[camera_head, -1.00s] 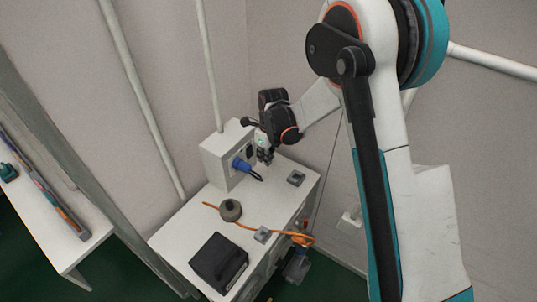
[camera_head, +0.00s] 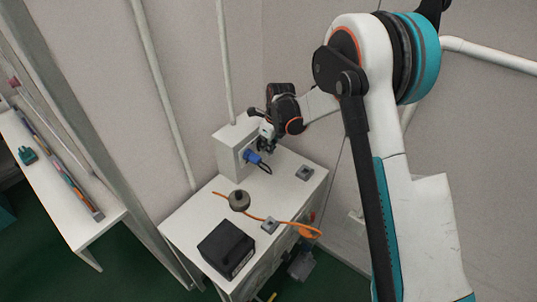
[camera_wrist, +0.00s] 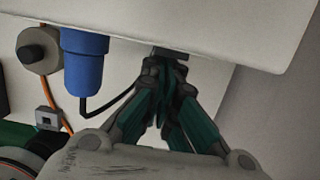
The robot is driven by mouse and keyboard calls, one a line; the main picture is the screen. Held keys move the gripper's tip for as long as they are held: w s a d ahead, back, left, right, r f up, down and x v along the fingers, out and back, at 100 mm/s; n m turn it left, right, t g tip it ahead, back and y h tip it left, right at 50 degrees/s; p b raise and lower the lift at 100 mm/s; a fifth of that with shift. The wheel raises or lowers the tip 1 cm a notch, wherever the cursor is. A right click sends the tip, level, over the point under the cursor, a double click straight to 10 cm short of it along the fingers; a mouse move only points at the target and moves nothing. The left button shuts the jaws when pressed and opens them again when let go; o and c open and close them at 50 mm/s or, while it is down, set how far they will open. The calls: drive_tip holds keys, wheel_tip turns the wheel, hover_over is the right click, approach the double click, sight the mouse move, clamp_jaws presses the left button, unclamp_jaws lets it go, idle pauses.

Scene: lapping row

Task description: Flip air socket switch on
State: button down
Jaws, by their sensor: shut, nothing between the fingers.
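A white box (camera_head: 229,154) stands at the back of the white bench, with a blue plug (camera_head: 252,157) on its front face. In the wrist view the box face (camera_wrist: 235,22) fills the top, and the blue plug (camera_wrist: 83,62) is left of my fingers. My gripper (camera_head: 265,146) is shut and empty, close in front of the box, right of the plug. In the wrist view its fingertips (camera_wrist: 165,66) meet just below a small dark part (camera_wrist: 170,53) on the box, possibly the switch. I cannot tell whether they touch or which position it is in.
The bench (camera_head: 190,221) carries a grey round object (camera_head: 239,201), a black box (camera_head: 226,249), an orange cable (camera_head: 255,214) and small grey blocks (camera_head: 304,173). A black cord (camera_wrist: 108,108) hangs from the plug, left of my fingers. Another bench (camera_head: 75,225) stands at left.

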drive_tip(key=shift+w+a+r+p, duration=0.15)
drive_tip(key=shift+r+p, duration=0.25)
drive_tip(key=shift+r, duration=0.4)
